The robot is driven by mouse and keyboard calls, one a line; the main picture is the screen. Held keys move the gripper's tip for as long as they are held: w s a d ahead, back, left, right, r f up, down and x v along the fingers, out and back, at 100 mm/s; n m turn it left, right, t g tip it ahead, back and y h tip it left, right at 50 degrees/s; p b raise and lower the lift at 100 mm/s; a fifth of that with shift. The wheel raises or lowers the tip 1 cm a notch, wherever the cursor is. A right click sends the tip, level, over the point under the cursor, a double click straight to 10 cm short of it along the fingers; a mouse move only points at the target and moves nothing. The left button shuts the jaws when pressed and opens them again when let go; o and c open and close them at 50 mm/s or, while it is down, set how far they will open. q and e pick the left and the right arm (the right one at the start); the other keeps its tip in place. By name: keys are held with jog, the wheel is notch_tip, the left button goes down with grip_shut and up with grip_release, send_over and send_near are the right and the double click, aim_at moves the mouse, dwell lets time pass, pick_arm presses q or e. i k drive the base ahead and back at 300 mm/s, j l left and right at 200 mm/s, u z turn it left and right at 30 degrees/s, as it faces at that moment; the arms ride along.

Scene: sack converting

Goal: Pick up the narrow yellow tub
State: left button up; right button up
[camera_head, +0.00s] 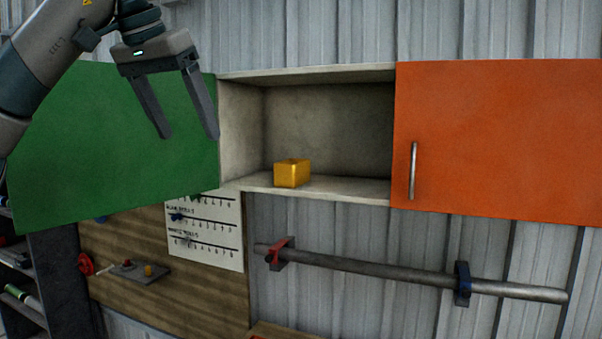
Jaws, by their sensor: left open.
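A small yellow tub (291,174) stands on the bottom shelf of the open cabinet (330,128), close to the shelf's front edge and left of its middle. My left gripper (190,136) is open and empty, pointing down. It shows up and to the left of the tub, in front of the green door, clear of the tub. My right gripper is not in the picture.
A green door (110,150) stands left of the cabinet opening and an orange door (500,135) with a metal handle (412,170) right of it. Below are a scale chart (205,228), a wooden board (130,240) and a metal bar (370,270). The shelf around the tub is clear.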

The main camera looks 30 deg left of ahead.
aim_at(291, 173)
jog(key=i+j, duration=0.1)
jog(key=i, duration=0.5)
jog(key=i+j, duration=0.1)
jog(key=i, duration=0.5)
